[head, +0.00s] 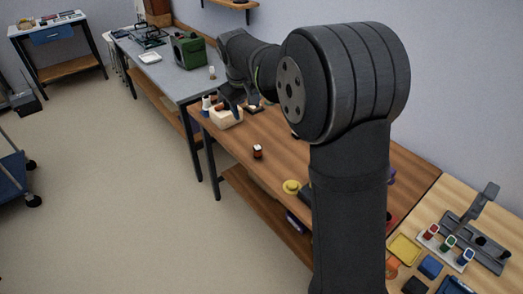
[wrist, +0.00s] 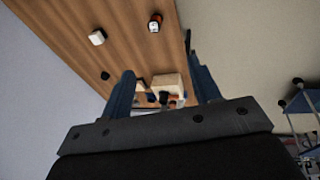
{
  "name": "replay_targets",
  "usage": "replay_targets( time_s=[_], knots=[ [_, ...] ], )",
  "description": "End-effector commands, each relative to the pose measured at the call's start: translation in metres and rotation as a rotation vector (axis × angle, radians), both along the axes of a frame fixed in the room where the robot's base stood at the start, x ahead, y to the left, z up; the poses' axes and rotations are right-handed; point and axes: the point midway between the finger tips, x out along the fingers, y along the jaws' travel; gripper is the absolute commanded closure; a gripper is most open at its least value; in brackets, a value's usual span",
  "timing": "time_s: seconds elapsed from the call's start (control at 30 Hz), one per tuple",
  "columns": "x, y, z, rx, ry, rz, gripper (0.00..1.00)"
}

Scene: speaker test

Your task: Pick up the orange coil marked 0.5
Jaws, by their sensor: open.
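My gripper (wrist: 163,84) is open, with its two dark fingers apart over the far end of the wooden table. In the head view it hangs by a cream holder (head: 228,119). The cream holder (wrist: 170,82) shows between the fingers in the wrist view, with small dark and blue items by it. A small orange-brown piece (head: 221,107) shows at the holder. A small dark orange piece with a white top (head: 258,152) stands alone on the table; it also shows in the wrist view (wrist: 155,23). No 0.5 marking can be read, so I cannot tell which is the coil.
A white block (wrist: 97,37) and a small dark item (wrist: 105,76) lie on the wooden table. A yellow round piece (head: 291,187) sits near its front edge. A grey bench with a green box (head: 188,49) stands behind. My arm hides much of the table.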

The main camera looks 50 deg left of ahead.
Motion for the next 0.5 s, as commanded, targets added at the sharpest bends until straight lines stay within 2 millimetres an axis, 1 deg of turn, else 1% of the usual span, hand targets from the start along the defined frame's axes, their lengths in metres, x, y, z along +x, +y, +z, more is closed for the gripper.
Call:
replay_targets(
  time_s=[0.03, 0.1, 0.23, 0.33, 0.43, 0.5],
  knots=[
    [0.017, 0.004, -0.019, -0.008, 0.042, -0.03, 0.43],
    [0.034, 0.009, -0.038, -0.009, 0.097, -0.058, 0.43],
    [0.059, 0.015, -0.067, -0.002, 0.179, -0.1, 0.43],
    [0.069, 0.017, -0.079, 0.003, 0.213, -0.117, 0.43],
    [0.072, 0.019, -0.088, 0.005, 0.226, -0.123, 0.43],
    [0.072, 0.02, -0.099, 0.003, 0.229, -0.123, 0.43]
  ],
)
